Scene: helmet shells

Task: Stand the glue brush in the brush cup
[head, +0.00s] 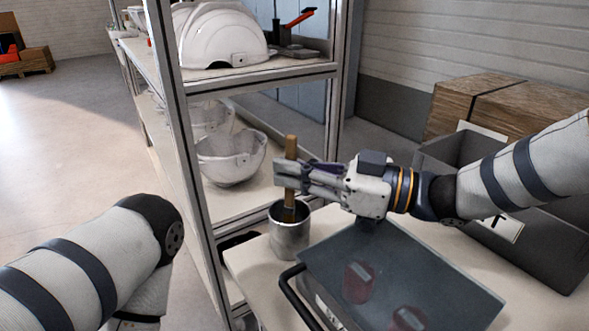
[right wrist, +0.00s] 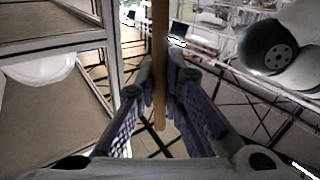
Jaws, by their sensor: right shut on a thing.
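The glue brush (head: 289,207) has a wooden handle and is held nearly upright in the head view. My right gripper (head: 290,174) is shut on its handle, with wood showing above and below the fingers. The metal brush cup (head: 289,240) stands on the worktable directly below. The brush's lower end appears within the cup's mouth; whether it touches the bottom is hidden. In the right wrist view the handle (right wrist: 160,45) runs between the fingers of my right gripper (right wrist: 160,75). My left arm shows at the lower left, but its gripper is out of view.
A dark translucent panel (head: 400,275) stands close right of the cup, above red items. A shelf rack (head: 265,75) with white helmet shells (head: 232,158) rises behind and left of the cup.

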